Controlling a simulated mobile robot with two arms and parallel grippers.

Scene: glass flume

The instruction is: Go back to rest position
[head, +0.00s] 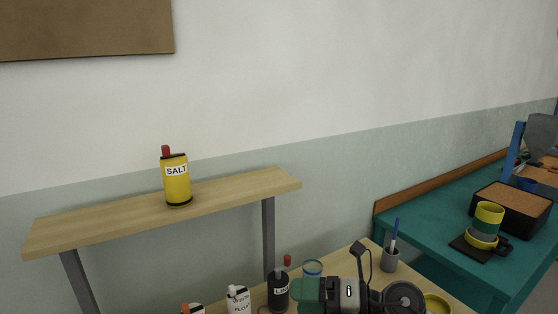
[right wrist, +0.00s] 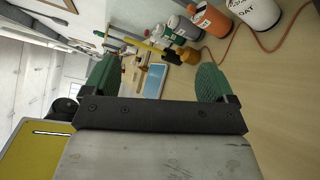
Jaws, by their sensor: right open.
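My right gripper (head: 308,289) shows at the bottom of the head view, low over the wooden table, with its green finger pointing left. In the right wrist view its two green fingers (right wrist: 157,72) stand wide apart with nothing between them. It is open and empty. Past the fingers, bottles and other items on the tabletop show, apart from the fingers. My left gripper is in neither view.
A yellow salt container (head: 177,181) stands on a raised wooden shelf (head: 100,220). A dark bottle (head: 278,291) and a white bottle (head: 238,299) stand left of my right gripper. A pen cup (head: 390,260) stands behind it. A teal table (head: 430,215) is at right.

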